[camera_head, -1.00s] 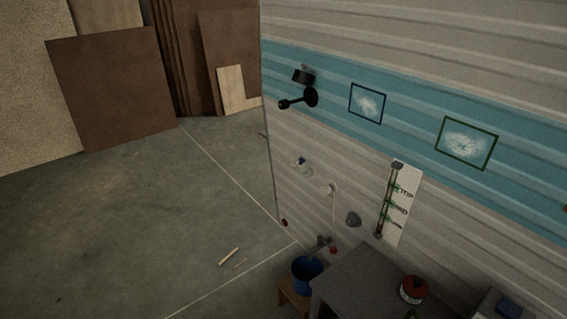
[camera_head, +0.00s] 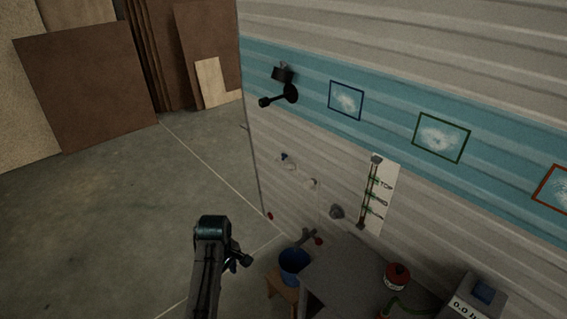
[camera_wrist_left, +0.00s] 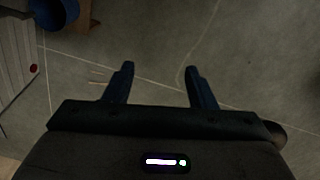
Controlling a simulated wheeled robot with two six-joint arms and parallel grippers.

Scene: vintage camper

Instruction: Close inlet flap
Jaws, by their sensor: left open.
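Small fittings sit on the camper's white wall in the head view. One is a small round white fitting with a reddish middle (camera_head: 311,184). A white-and-blue fitting (camera_head: 285,158) is up and left of it, and a grey fitting (camera_head: 336,212) is lower right. I cannot tell for sure which is the inlet flap, or how far its lid stands open. My left gripper (camera_wrist_left: 160,70) is open and empty, with its fingers apart over bare floor in the left wrist view. In the head view my left arm is left of the wall, apart from the fittings. My right gripper is not in view.
A blue bucket (camera_head: 294,261) on a wooden stool (camera_head: 275,280) stands by the wall. A dark table (camera_head: 345,275) bears a red canister (camera_head: 397,275). A black lamp-like fitting (camera_head: 291,93) juts from the wall. The floor at left is clear.

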